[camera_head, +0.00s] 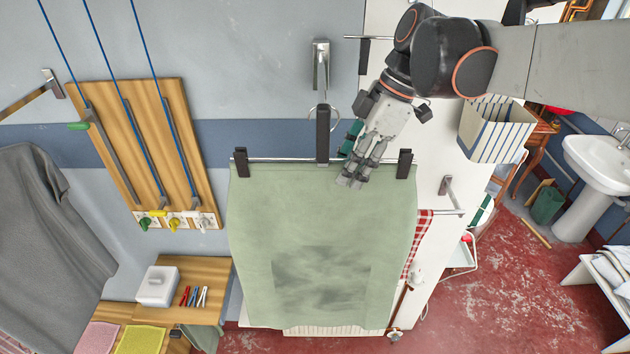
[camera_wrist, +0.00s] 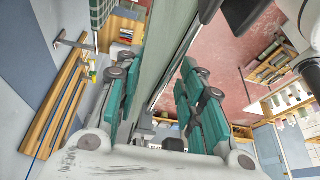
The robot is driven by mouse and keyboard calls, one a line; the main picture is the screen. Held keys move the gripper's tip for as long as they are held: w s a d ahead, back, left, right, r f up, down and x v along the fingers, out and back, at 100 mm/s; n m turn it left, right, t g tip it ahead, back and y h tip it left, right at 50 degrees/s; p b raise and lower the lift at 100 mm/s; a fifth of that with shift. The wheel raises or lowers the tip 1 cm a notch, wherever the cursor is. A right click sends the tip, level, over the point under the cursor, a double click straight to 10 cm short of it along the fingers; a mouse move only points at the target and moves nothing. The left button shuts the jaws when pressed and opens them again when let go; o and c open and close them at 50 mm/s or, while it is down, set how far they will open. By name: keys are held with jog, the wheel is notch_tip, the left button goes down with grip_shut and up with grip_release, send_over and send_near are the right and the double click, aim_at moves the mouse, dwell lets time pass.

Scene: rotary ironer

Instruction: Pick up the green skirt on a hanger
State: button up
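The pale green skirt (camera_head: 270,210) with a darker grey-green patch hangs flat from a hanger (camera_head: 322,135). The hanger has a thin metal bar, black end clips and a dark middle piece; its ring sits below a metal wall hook (camera_head: 320,65). My gripper (camera_head: 350,180) is at the skirt's top edge, right of the hanger's middle piece and left of the right clip. In the wrist view its green-padded fingers (camera_wrist: 158,80) are spread, with the skirt (camera_wrist: 168,40) seen nearly edge-on between them. Contact with the bar or cloth is unclear.
A wooden shelf (camera_head: 215,275) holds a white box and clothespins. A striped box (camera_head: 495,130) is right of my wrist. Red floor (camera_head: 520,290) is open at right.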

jog(key=shift+p+x, duration=0.8)
jog(key=shift+x, duration=2.05)
jog(key=shift+w+a, duration=0.15)
